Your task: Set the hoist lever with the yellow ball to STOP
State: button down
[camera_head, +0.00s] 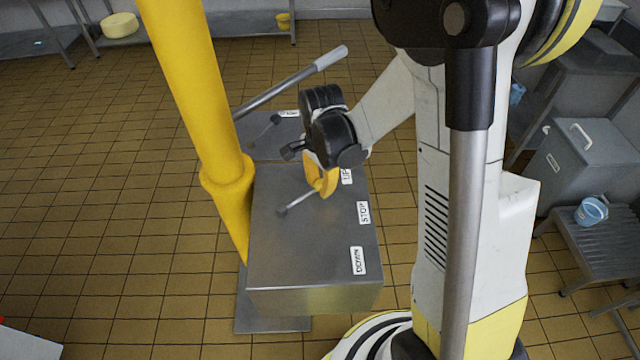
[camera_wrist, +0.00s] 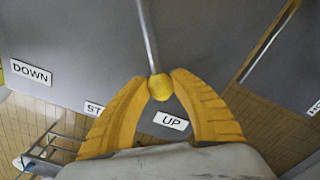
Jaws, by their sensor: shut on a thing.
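The hoist lever is a thin grey rod (camera_head: 298,200) on top of a grey metal box (camera_head: 300,250). It points toward the UP label (camera_head: 347,176). The STOP label (camera_head: 364,212) is in the middle of that edge and the DOWN label (camera_head: 358,261) is nearest the camera. My gripper (camera_head: 321,184) is at the rod's outer end, shut on the ball. The yellow ball (camera_wrist: 160,87) sits between the two yellow fingertips in the wrist view, close to the UP label. There, a finger partly covers the STOP label (camera_wrist: 93,107).
A thick yellow post (camera_head: 195,90) stands left of the box. Behind is a second metal panel with its own lever (camera_head: 264,131) and a long grey-handled bar (camera_head: 290,85). Grey bins and a step (camera_head: 600,240) stand at right. Open tiled floor lies left.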

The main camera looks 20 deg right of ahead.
aim_at(330, 214)
jog(key=shift+s+d+f+m+b, duration=0.15)
jog(key=shift+s+m+b, duration=0.2)
jog(key=shift+s+m, duration=0.5)
jog(key=shift+s+d+r+m+b, duration=0.1)
jog(key=shift+s+m+b, duration=0.2)
jog(key=shift+s+m, duration=0.5)
jog(key=shift+s+a+m+b, duration=0.15)
jog(key=shift+s+m+b, duration=0.1)
jog(key=shift+s+m, duration=0.7)
jog(key=shift+s+a+m+b, duration=0.15)
jog(key=shift+s+m+b, duration=0.05)
jog(key=shift+s+m, duration=0.7)
jog(key=c, duration=1.1)
grip_release()
